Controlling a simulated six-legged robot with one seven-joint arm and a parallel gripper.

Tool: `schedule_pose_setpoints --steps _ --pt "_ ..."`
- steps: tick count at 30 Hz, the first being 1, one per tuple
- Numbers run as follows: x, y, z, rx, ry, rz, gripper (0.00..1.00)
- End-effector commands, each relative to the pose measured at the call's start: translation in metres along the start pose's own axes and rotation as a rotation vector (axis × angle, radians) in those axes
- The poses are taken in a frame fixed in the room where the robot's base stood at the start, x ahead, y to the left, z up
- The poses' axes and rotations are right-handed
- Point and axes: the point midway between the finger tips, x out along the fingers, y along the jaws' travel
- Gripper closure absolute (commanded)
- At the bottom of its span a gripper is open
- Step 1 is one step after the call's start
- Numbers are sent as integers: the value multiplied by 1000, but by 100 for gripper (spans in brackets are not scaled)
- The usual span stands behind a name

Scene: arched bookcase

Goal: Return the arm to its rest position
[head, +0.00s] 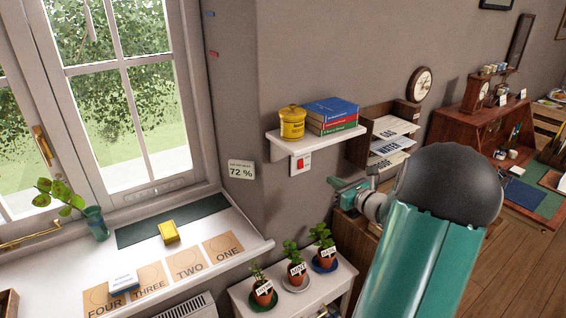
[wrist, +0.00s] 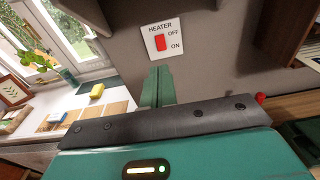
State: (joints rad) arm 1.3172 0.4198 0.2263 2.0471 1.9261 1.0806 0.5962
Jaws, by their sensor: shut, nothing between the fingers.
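My gripper (head: 349,191) is at the end of my teal arm, in front of the wall and below the small white shelf in the head view. In the wrist view, the two green fingers of my gripper (wrist: 157,88) are together with nothing between them. They point toward the wall, just below the heater switch plate (wrist: 163,40) with its red rocker. The switch also shows in the head view (head: 300,163), under the shelf. My gripper appears apart from the switch.
The wall shelf (head: 280,138) holds a yellow canister (head: 292,123) and stacked books (head: 331,115). Below, potted plants (head: 323,247) stand on a white stand. A letter rack (head: 358,150) is behind my gripper. The windowsill (head: 235,225) holds a yellow block (head: 169,231). Open floor (head: 510,265) lies at right.

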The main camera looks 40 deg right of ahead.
Motion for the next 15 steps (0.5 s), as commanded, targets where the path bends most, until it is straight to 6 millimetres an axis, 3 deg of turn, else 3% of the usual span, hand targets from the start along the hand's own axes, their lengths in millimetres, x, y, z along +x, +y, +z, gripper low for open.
schedule_pose_setpoints --steps 8,11,14,15 --pt "3 8 2 -17 7 19 100" --pt "12 37 10 -87 33 90 100" --pt "24 91 21 -228 79 223 100" --pt "26 118 25 -301 101 290 100"
